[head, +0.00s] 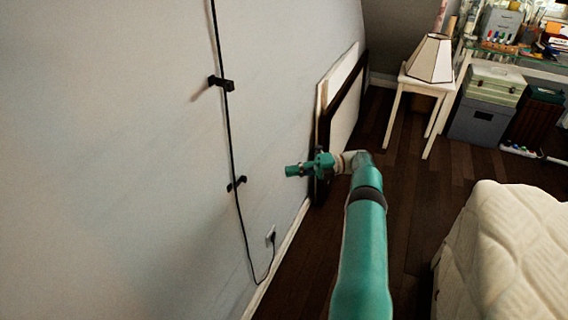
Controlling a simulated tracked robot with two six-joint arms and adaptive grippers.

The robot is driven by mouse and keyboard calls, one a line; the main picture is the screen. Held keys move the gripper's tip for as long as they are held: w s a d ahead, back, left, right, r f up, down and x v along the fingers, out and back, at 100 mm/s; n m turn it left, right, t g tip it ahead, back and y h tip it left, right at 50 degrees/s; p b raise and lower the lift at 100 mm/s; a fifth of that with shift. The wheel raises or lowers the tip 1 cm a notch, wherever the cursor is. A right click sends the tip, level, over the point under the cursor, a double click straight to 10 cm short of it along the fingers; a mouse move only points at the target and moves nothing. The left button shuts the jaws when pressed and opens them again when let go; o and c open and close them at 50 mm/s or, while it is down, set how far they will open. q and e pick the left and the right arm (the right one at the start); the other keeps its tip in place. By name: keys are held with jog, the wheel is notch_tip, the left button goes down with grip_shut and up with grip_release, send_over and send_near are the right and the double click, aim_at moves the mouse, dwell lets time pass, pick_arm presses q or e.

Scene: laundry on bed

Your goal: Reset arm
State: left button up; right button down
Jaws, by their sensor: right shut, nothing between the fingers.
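My right gripper (297,170) is at the end of my teal right arm (364,240), which reaches up from the bottom of the head view. The gripper points left, toward the pale wall. It is shut and nothing shows in it. It appears in front of the lower part of the leaning frames; its distance from the wall is hard to tell. My left gripper is not in view.
A white mattress (515,255) fills the lower right. Dark framed panels (346,110) lean on the wall (120,150), where a black cable (233,150) hangs. A white side table (408,86) carries a lamp (431,58). Storage boxes (480,122) stand at right. Dark floor (415,195) is clear.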

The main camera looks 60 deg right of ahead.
jog(key=w+a+f+g+y+p, duration=0.1)
jog(key=a+g+y+p, duration=0.35)
jog(key=a, duration=0.95)
jog(key=w+a+f+g+y+p, duration=0.15)
jog(key=a+g+p, duration=0.55)
jog(key=a, duration=0.7)
jog(key=s+a+f+m+h+b, duration=0.1)
jog(key=s+a+f+m+h, duration=0.2)
jog(key=a+m, duration=0.4)
jog(key=s+a+f+m+g+h+b, duration=0.1)
jog(key=s+a+f+m+h, duration=0.3)
jog(key=m, duration=0.8)
jog(key=s+a+f+m+h+b, duration=0.3)
jog(key=a+f+m+h, duration=0.4)
jog(key=a, duration=0.5)
jog(key=shift+s+f+m, duration=0.35)
jog(key=shift+s+m, duration=0.1)
jog(key=shift+m, duration=0.75)
